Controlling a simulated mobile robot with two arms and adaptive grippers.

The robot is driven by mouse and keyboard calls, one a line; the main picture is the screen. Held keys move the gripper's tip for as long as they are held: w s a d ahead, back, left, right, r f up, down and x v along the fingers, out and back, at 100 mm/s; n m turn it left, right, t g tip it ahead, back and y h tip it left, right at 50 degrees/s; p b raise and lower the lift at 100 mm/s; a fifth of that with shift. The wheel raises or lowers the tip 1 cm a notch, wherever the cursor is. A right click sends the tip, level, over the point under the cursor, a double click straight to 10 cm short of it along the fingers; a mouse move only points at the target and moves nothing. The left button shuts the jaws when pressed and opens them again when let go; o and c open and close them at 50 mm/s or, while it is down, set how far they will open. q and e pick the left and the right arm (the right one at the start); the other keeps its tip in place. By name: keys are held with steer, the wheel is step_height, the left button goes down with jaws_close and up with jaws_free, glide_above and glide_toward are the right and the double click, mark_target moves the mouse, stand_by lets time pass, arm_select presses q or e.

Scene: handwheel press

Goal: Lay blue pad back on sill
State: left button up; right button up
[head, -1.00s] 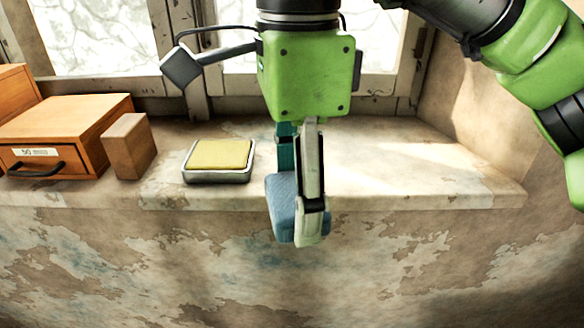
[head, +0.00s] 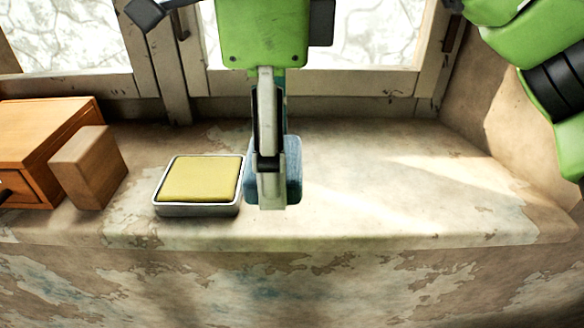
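The blue pad (head: 293,172) is in the grip of my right gripper (head: 271,185), just right of a metal tin with a yellow pad. A pale finger stands in front of the blue pad and hides its middle and part of its left side. The other finger is mostly hidden behind. The blue pad is over the pale, worn sill (head: 390,215). I cannot tell whether it touches the sill. My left gripper is not in view.
The metal tin (head: 197,210) with the yellow pad (head: 199,179) is close at left. A wooden block (head: 90,168) and a wooden drawer box (head: 40,135) stand farther left. The sill is clear to the right. The window frame (head: 345,84) rises behind.

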steer(key=w+f, duration=0.2)
steer(key=w, duration=0.1)
steer(key=w+d+f+p, duration=0.1)
steer(key=w+f, duration=0.1)
steer(key=w, duration=0.1)
steer(key=w+d+f+p, duration=0.1)
steer(key=w+f, duration=0.2)
steer(key=shift+w, duration=0.1)
steer(key=shift+w+f, duration=0.15)
steer(key=shift+f, duration=0.15)
steer(key=f, duration=0.1)
steer(key=f+p, duration=0.1)
steer(key=f, duration=0.1)
steer(key=shift+w+f, duration=0.1)
steer(key=shift+w, duration=0.25)
steer(key=shift+f, duration=0.3)
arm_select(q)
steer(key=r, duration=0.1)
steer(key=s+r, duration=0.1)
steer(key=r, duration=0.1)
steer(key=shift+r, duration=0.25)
